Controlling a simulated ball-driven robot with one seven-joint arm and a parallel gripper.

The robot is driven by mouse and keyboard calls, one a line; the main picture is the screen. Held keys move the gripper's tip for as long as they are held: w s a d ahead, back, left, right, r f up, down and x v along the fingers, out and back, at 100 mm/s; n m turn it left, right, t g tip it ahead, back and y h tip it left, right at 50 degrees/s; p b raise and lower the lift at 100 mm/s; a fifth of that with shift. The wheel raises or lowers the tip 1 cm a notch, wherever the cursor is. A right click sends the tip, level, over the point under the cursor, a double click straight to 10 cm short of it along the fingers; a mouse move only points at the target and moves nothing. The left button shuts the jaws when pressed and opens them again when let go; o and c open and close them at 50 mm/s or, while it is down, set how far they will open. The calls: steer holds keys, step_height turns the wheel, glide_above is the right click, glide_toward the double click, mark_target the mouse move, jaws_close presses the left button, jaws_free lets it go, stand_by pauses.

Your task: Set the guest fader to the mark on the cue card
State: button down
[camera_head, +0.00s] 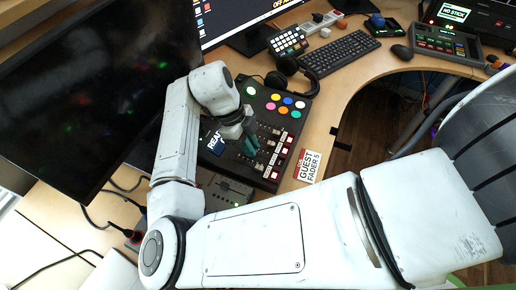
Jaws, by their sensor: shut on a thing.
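The cue card (308,166), white with a red part, lies on the desk right of the mixer and reads "GUEST FADER 5". The black mixer (262,178) has coloured round buttons at its top, a small lit screen on its left and a row of faders with labels at its right edge. My gripper (250,145) is over the fader area, with its dark teal fingertips down among the faders. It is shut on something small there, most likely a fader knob. The fingers and wrist hide that knob, and I cannot tell its setting.
Headphones (293,76) lie just above the mixer, near a keyboard (339,54) and a mouse (402,52). A large dark monitor (95,90) stands at the left. A small grey box (228,190) sits below the mixer. The desk right of the card is clear up to its curved edge.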

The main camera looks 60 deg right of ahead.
steer(key=c, duration=1.1)
jaws_free()
steer(key=v, duration=1)
steer(key=shift+r, duration=0.4)
steer(key=shift+w, duration=0.1)
